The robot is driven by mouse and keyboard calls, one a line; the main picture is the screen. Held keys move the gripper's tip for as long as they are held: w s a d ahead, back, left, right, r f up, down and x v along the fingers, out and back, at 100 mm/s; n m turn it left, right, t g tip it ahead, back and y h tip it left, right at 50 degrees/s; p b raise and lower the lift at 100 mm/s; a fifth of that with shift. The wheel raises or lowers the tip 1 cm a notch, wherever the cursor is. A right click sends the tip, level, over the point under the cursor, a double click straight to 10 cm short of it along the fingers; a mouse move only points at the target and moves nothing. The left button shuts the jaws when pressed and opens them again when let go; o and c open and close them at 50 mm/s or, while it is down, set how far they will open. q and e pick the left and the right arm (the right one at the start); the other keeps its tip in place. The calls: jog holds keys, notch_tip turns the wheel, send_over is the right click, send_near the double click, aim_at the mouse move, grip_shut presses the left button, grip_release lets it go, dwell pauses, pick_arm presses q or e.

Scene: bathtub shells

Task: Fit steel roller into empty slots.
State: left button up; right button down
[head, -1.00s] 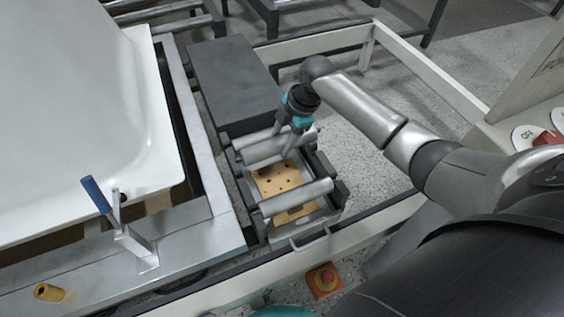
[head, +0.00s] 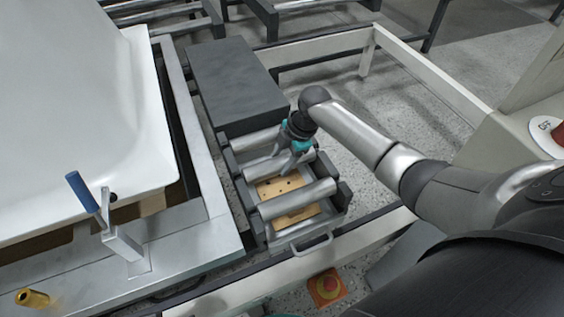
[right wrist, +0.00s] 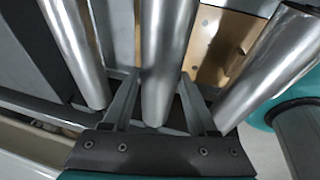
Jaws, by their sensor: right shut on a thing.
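My right gripper (head: 290,160) reaches down over the dark roller frame (head: 346,196) in the head view. It is shut on the middle steel roller (head: 262,167), whose shaft lies between the two fingers in the right wrist view (right wrist: 167,55). A second steel roller (head: 254,139) lies across the frame beside the dark block; it is at the left in the wrist view (right wrist: 75,50). A third roller (head: 297,199) lies across the near part; it is at the right in the wrist view (right wrist: 272,65). I cannot tell whether the held roller touches its slots. My left gripper is not in view.
A wooden board with holes (head: 279,187) lies below the rollers. A dark grey block (head: 235,83) stands at the frame's far end. A white bathtub shell (head: 80,110) and a blue-handled clamp (head: 82,192) are at the left. A pale rail (head: 360,232) runs along the near side.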

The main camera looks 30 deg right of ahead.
aim_at(282, 160)
pick_arm(q)
jog(key=shift+r, duration=0.2)
pick_arm(e)
jog(key=shift+f, duration=0.15)
jog(key=shift+c, duration=0.9)
grip_release()
jog(key=shift+d+r+p, duration=0.1)
jog(key=shift+r+p, duration=0.2)
jog(key=shift+r, duration=0.1)
jog(key=p+v, duration=0.2)
jog(key=v, duration=0.3)
jog(key=shift+s+p, duration=0.1)
jog(key=shift+p, duration=0.25)
jog(key=shift+p+v, duration=0.35)
jog(key=shift+v, duration=0.45)
pick_arm(q)
jog(key=s+a+f+g, duration=0.1)
jog(key=s+f, duration=0.2)
jog(key=f, duration=0.4)
jog(key=shift+s+a+f, duration=0.25)
jog(key=shift+s, duration=0.1)
